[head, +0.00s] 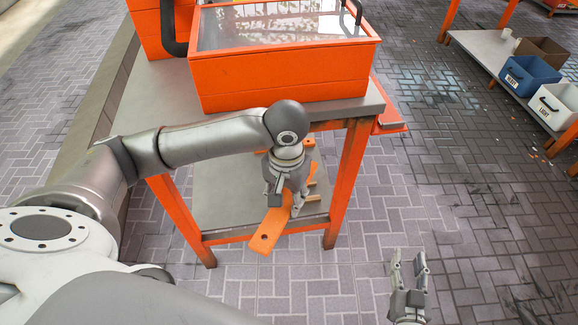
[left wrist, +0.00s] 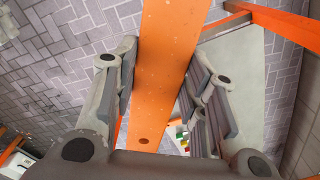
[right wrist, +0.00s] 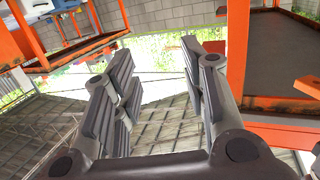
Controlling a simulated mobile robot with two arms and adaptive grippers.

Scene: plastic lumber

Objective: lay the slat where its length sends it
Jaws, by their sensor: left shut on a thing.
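An orange slat (head: 268,232) with a hole near its end is held in my left gripper (head: 286,200), in front of the orange table. In the left wrist view the slat (left wrist: 163,60) runs between the two fingers of my left gripper (left wrist: 165,95), with a hole near its lower end. The slat's far end is out of that view, so its full length is hidden. My right gripper (head: 408,268) is open and empty over the brick floor. The right wrist view also shows my right gripper (right wrist: 155,85) with nothing between its fingers.
An orange-framed table (head: 345,185) with a grey top and lower shelf (head: 228,200) stands ahead. An orange glass-topped box (head: 285,80) sits on it. Small orange and tan pieces lie near the shelf's right side. Blue (head: 530,74) and white (head: 556,105) labelled bins stand at right.

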